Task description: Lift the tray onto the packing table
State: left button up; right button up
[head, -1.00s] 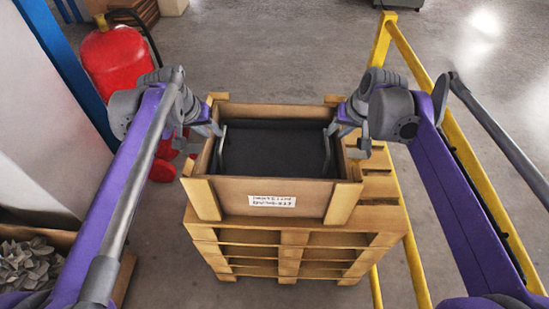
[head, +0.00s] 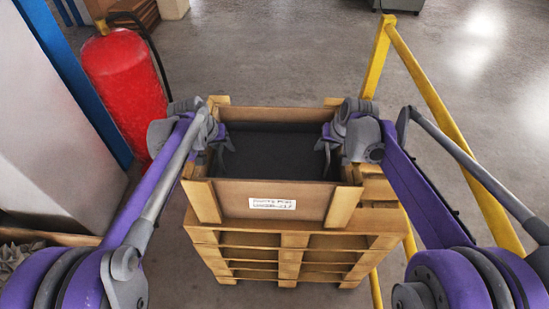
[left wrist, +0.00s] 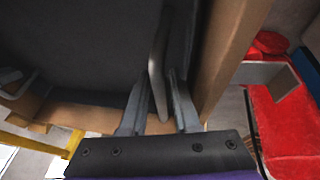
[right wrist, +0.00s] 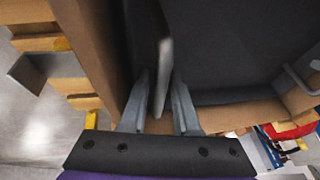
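The dark tray (head: 275,150) sits inside a wooden crate (head: 250,190) with a white label on its near wall. The tray has a grey bar handle at each end. My left gripper (head: 222,150) is at the left handle. In the left wrist view, that handle (left wrist: 158,60) stands between my left fingers (left wrist: 158,90), which look apart. My right gripper (head: 326,145) is at the right handle. In the right wrist view, the handle (right wrist: 162,75) stands between my right fingers (right wrist: 161,90), also apart. Firm contact is not visible. I cannot make out a packing table.
The crate stands on stacked wooden pallets (head: 290,240). A red fire extinguisher (head: 125,85) is close on the left, beside a white panel (head: 50,120). A yellow rail (head: 440,110) runs along the right. Open grey floor (head: 270,50) lies beyond the crate.

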pick_arm(q)
jog(key=shift+w+d+f, duration=0.1)
jog(key=shift+w+f, duration=0.1)
jog(key=shift+f, duration=0.25)
pick_arm(e)
jog(key=shift+w+f, duration=0.2)
jog(key=shift+f, duration=0.3)
pick_arm(q)
grip_shut()
pick_arm(e)
grip_shut()
dwell(0.5)
